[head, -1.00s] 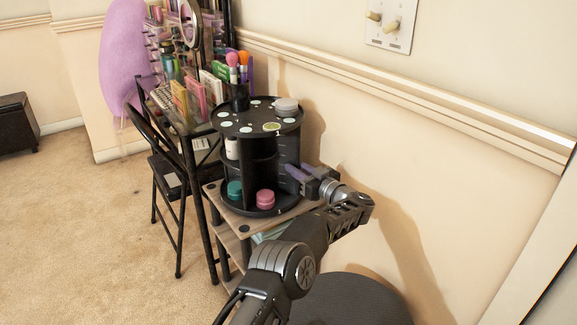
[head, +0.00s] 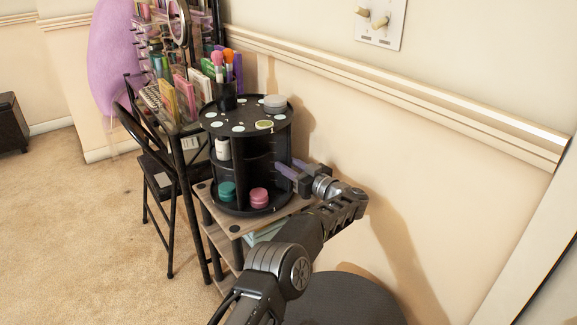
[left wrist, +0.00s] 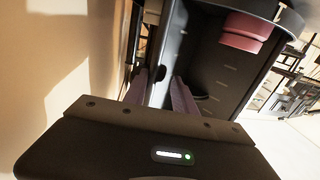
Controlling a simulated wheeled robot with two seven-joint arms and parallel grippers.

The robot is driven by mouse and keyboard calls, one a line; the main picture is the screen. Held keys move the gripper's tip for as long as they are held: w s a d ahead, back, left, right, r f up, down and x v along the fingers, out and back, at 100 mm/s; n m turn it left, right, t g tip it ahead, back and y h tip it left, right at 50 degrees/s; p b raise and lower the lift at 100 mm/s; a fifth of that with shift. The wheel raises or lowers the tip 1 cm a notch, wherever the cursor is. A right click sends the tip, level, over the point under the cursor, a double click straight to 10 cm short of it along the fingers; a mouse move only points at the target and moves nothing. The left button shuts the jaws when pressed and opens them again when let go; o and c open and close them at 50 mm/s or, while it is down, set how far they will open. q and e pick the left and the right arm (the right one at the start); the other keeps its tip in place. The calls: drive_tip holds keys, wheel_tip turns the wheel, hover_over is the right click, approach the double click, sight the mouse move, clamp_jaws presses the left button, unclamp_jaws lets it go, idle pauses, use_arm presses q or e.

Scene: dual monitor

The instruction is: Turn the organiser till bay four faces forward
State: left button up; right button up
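The organiser (head: 245,167) is a black round two-tier carousel on a small wooden stand. White round labels mark its top; I cannot read bay numbers. A teal jar (head: 227,191) and a pink jar (head: 259,197) sit on its lower tier, and a white bottle (head: 222,149) stands in an upper-left bay. My left gripper (head: 296,169) is at the organiser's right side, its purple fingers apart. In the left wrist view the fingers (left wrist: 162,95) point into the organiser beside a dark panel (left wrist: 205,65); contact is unclear. My right gripper is not in view.
The wall (head: 430,160) is close behind and right of the organiser. A black folding chair (head: 165,170) and a crowded vanity table (head: 180,108) stand to its left. A dark round seat (head: 345,300) is below my arm. Open carpet (head: 80,220) lies at left.

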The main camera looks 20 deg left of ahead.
use_arm(q)
drive_tip(key=shift+s+d, duration=0.2)
drive_tip(key=shift+d, duration=0.45)
drive_tip(key=p+v, duration=0.1)
drive_tip(key=v, duration=0.5)
drive_tip(key=shift+s+d+p, duration=0.15)
drive_tip(key=shift+s+p, duration=0.05)
drive_tip(key=shift+p, duration=0.15)
drive_tip(key=shift+f, duration=0.1)
